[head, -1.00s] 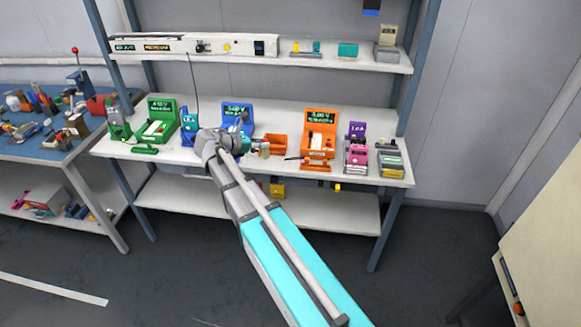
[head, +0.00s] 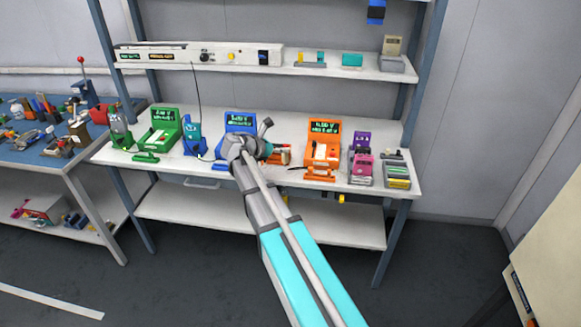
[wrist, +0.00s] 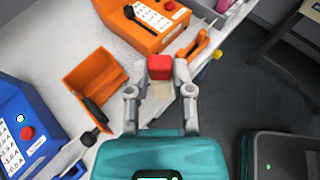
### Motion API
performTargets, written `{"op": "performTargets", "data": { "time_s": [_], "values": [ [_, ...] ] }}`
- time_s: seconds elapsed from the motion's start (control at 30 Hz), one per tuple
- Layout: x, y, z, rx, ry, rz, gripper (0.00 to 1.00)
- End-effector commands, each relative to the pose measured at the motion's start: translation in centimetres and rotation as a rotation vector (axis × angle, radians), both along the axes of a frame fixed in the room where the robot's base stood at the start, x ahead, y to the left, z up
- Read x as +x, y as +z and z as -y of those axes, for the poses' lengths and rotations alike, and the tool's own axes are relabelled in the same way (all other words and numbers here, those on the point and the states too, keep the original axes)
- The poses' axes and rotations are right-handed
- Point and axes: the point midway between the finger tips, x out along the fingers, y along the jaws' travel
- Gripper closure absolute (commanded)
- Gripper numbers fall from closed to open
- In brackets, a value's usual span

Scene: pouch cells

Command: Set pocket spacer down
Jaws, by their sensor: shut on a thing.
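My gripper (wrist: 160,72) is shut on a small red block (wrist: 159,66), which I take to be the pocket spacer. The block sits between the two fingertips in the wrist view, and a beige patch shows between the fingers behind it. It is held over the front part of the white bench (head: 240,180), between an open orange bin (wrist: 95,78) on the left and an orange device (wrist: 150,22) beyond. In the head view my gripper (head: 264,148) is at the bench's middle, and the block is not clearly visible there. Its height over the bench is hard to tell.
A blue device (wrist: 25,125) with a red button stands at the left. An orange tool (wrist: 196,48) lies near the bench edge, right of the block. Green (head: 160,132), purple and pink (head: 362,165) devices stand further along. A shelf (head: 300,67) runs above.

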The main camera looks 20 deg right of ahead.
Motion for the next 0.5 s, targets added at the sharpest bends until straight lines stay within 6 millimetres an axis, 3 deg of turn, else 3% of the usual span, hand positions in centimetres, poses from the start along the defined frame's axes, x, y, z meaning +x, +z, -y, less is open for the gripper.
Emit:
{"op": "performTargets", "data": {
  "time_s": [0.1, 0.5],
  "values": [
    [0.6, -1.7, 1.0, 0.0, -0.001, 0.0, 1.0],
    [1.9, -4.9, 3.6, 0.0, -0.002, 0.0, 1.0]
  ]
}}
